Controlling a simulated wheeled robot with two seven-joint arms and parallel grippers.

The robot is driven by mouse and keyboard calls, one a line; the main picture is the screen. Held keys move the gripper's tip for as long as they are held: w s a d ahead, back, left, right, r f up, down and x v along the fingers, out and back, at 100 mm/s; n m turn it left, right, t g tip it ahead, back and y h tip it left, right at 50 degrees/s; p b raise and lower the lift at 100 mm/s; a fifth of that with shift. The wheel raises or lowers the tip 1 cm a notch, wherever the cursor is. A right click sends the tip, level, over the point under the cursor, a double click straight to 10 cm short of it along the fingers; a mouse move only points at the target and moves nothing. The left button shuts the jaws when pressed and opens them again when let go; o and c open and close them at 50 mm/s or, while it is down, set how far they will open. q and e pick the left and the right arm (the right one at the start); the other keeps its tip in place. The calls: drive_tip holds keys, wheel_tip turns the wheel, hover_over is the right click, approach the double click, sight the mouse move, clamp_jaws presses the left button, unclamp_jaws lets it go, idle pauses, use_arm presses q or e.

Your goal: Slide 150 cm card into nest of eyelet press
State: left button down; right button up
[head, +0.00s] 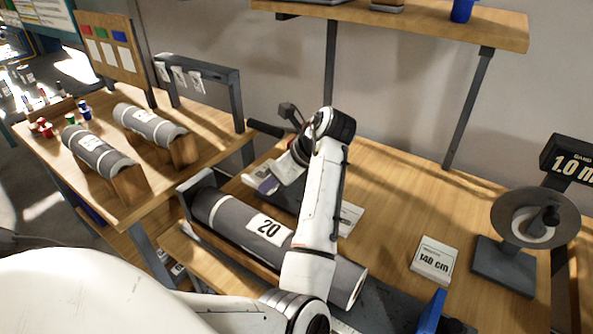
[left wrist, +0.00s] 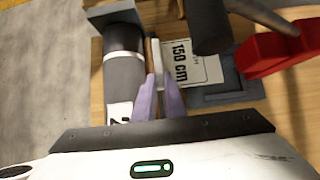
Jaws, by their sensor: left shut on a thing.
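My left gripper (head: 268,184), with purple fingers, is shut on the white 150 cm card. In the left wrist view its fingertips (left wrist: 159,84) pinch the card's near edge, and the 150 cm card (left wrist: 190,65) reaches away to the right, its print sideways. The eyelet press is partly hidden by my arm in the head view; its black handle (head: 266,129) sticks out to the left. In the left wrist view a dark cylinder and a grey base (left wrist: 232,92) are close beside the card. I cannot tell whether the card touches the nest. My right gripper is not in view.
A grey roll marked 20 (head: 225,215) lies in a trough just in front of the gripper. A 140 cm card stack (head: 434,259) and a disc stand (head: 536,218) are at right. More rolls (head: 98,152) rest on the left table. A red part (left wrist: 268,55) stands near the card.

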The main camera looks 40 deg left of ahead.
sight(271, 193)
use_arm(q)
drive_tip(key=shift+s+f, duration=0.1)
drive_tip(key=shift+f, duration=1.5)
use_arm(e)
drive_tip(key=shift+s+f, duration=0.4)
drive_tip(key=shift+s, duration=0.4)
use_arm(q)
drive_tip(key=shift+d, duration=0.15)
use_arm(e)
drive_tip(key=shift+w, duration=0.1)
use_arm(q)
drive_tip(key=shift+w+f, duration=0.35)
drive_tip(key=shift+f, duration=0.4)
drive_tip(key=shift+w+f, duration=0.35)
drive_tip(key=shift+f, duration=0.4)
drive_tip(key=shift+w+f, duration=0.35)
drive_tip(key=shift+f, duration=0.9)
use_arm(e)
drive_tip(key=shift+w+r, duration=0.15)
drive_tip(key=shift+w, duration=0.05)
